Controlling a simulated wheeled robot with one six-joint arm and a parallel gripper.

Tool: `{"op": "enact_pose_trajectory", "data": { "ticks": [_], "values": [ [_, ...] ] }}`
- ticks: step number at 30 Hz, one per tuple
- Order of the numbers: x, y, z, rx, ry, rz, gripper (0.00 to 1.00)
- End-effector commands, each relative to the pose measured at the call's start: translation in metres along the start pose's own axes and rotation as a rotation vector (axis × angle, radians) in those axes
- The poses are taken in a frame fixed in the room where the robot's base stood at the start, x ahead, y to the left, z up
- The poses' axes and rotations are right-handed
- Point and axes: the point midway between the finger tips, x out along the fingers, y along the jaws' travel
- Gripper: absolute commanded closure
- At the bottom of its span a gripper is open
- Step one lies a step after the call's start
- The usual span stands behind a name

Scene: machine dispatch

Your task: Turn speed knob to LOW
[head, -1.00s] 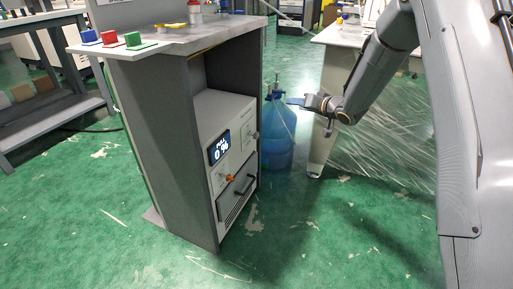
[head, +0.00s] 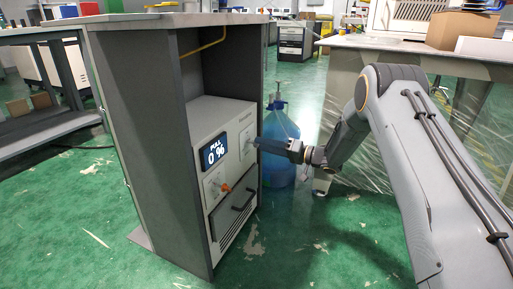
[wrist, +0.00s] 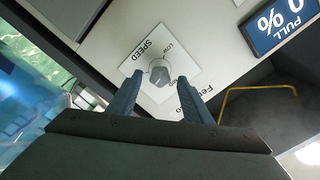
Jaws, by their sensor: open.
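The speed knob (wrist: 158,74) is a small grey knob on a white plate marked SPEED (wrist: 141,52) in the wrist view. LOW is printed near the plate's upper right; another label beside the knob is partly hidden. I cannot tell surely which mark the knob points to. My gripper (wrist: 160,77) is open, its two dark fingers reaching toward the plate with the knob between their tips. Whether they touch it is unclear. In the head view my gripper (head: 258,144) is at the machine's front panel (head: 225,165), and its tips largely cover the knob.
A display (head: 214,151) reads PULL 0 %. An orange knob (head: 225,187) and a black drawer handle (head: 242,193) sit below it. The cabinet's grey side wall (head: 190,165) frames the machine. A blue bottle (head: 279,130) stands close behind my gripper.

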Motion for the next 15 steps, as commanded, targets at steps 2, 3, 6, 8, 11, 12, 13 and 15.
{"op": "enact_pose_trajectory", "data": {
  "ticks": [2,3,6,8,11,12,13,15],
  "values": [
    [0.013,0.001,0.001,-0.001,-0.001,-0.002,0.55],
    [0.018,0.001,0.001,0.0,-0.001,-0.002,0.55],
    [0.029,0.001,0.001,0.0,-0.001,0.0,0.55],
    [0.034,0.001,0.0,0.0,0.0,0.0,0.55],
    [0.038,0.0,0.0,0.0,0.002,0.0,0.55],
    [0.038,0.0,-0.001,0.0,0.002,0.0,0.55],
    [0.039,0.0,-0.001,0.0,0.002,0.0,0.55],
    [0.039,0.0,-0.001,0.0,0.002,0.001,0.55]
  ]
}}
